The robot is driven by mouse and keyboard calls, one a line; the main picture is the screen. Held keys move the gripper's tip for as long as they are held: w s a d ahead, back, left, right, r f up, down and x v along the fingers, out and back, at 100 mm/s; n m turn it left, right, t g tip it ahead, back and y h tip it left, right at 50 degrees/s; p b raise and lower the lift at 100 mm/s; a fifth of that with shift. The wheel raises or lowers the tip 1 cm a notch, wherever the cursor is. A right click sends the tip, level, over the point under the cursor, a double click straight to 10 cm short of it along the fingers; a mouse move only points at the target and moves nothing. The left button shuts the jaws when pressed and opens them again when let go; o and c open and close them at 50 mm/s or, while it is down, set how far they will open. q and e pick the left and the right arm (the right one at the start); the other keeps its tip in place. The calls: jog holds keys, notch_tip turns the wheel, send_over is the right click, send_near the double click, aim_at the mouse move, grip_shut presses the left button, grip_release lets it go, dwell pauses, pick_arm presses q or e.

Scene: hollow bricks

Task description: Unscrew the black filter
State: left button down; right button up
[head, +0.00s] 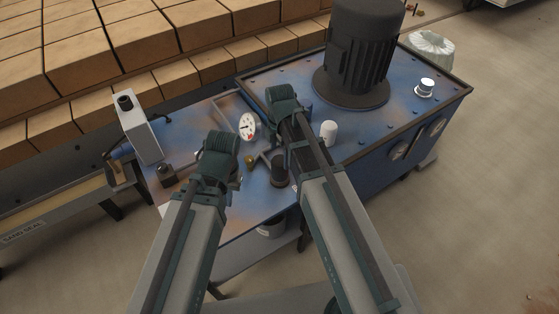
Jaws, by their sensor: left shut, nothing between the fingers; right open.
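A short dark cylinder (279,171), which looks like the black filter, stands on the blue machine top (190,128) between my two arms. My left gripper (221,148) is shut and empty, to the left of the dark cylinder and apart from it. My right gripper (284,101) is open, beyond the cylinder and above the machine, near the edge of the raised blue tank (390,115). The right arm passes close by the cylinder's right side in the picture. The fingertips of both grippers are hard to make out.
A white dial gauge (247,126) stands between the grippers, with a brass fitting (249,161) below it. A white cap (328,133), a large black motor (360,55) and a silver cap (426,87) are on the tank. A grey box (138,127) stands left. Bricks (90,60) fill the back.

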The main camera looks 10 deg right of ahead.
aim_at(280, 168)
notch_tip(280, 168, up, 6)
jog(key=p, duration=0.4)
jog(key=shift+p, duration=0.35)
pick_arm(q)
notch_tip(280, 168, up, 6)
jog(key=shift+f, duration=0.15)
pick_arm(e)
jog(key=shift+f, duration=0.1)
pick_arm(q)
jog(key=shift+f, duration=0.1)
pick_arm(e)
jog(key=shift+f, duration=0.15)
notch_tip(280, 168, down, 4)
jog(key=b, duration=0.4)
jog(key=shift+m, duration=0.4)
pick_arm(q)
notch_tip(280, 168, down, 14)
jog(key=b, duration=1)
pick_arm(e)
notch_tip(280, 168, down, 10)
jog(key=shift+r, duration=0.15)
pick_arm(q)
jog(key=shift+r, duration=0.2)
pick_arm(e)
jog(key=shift+c, duration=0.2)
